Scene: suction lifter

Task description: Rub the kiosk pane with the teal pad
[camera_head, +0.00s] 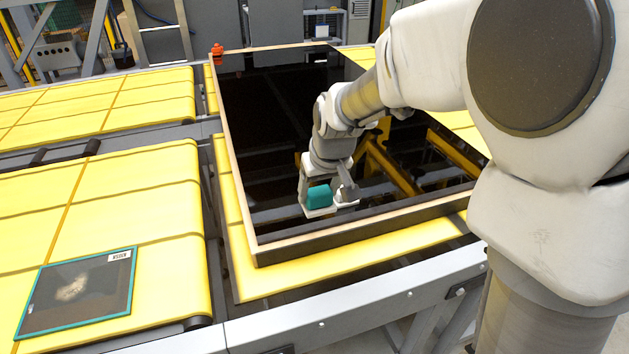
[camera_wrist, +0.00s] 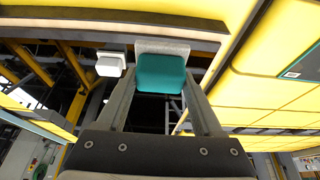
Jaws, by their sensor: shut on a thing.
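My gripper (camera_head: 326,192) is shut on the teal pad (camera_head: 319,196), which has a pale grey face on its lower side. The wrist view shows the pad (camera_wrist: 160,73) between both fingers. The pad is low over a large glossy black pane (camera_head: 285,150) in a pale wooden frame; I cannot tell whether it touches. A smaller dark pane (camera_head: 78,291) with a teal border lies flat at the lower left, with a pale smudge and a white label too small to read. I cannot tell from the label which pane is the kiosk one. No gripper is near the smaller pane.
A small white block (camera_wrist: 110,65) is just beside the pad. Yellow padded tables (camera_head: 110,190) hold the panes, with a dark gap between them. A small orange object (camera_head: 217,50) sits at the large frame's far left corner. A grey rail (camera_head: 360,305) runs along the front.

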